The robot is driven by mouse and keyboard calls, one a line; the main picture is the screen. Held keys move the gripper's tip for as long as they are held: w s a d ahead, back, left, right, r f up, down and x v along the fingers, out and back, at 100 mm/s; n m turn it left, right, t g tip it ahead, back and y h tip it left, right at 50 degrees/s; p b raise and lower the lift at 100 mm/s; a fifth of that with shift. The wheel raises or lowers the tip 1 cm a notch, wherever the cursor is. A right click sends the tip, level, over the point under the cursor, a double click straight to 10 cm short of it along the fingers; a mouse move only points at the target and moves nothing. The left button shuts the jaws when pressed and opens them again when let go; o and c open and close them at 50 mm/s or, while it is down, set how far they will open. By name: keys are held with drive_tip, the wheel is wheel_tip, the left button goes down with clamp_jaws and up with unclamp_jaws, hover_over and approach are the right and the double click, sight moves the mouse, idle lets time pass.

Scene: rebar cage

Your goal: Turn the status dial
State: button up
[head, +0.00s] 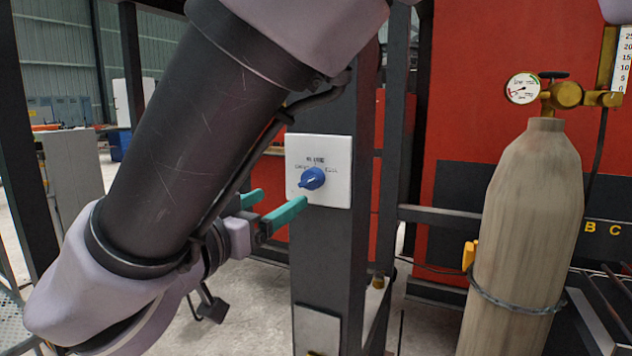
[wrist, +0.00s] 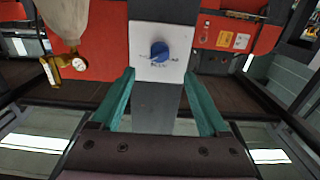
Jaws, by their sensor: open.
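The status dial (head: 312,179) is a blue knob on a white panel (head: 332,195) with printed labels, fixed to a dark upright post. It also shows in the wrist view (wrist: 160,51), upper middle, where the panel appears upside down. The knob's pointer is turned to the lower left in the head view. My gripper (head: 272,205) has teal fingers spread apart and empty. In the wrist view my gripper (wrist: 160,100) has one finger on each side of the post's line, with the dial beyond the fingertips. The fingers appear apart from the knob.
A tan gas cylinder (head: 528,225) with a gauge (head: 522,88) stands right of the post (head: 333,255). A red wall panel (head: 470,100) is behind. A dark rail (head: 440,215) runs right from the post. The space before the panel looks clear.

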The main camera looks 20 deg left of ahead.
sight(306, 183)
drive_tip(key=w, duration=0.7)
drive_tip(key=w+d, duration=0.1)
drive_tip(key=w, duration=0.2)
drive_tip(key=shift+w, duration=0.35)
clamp_jaws()
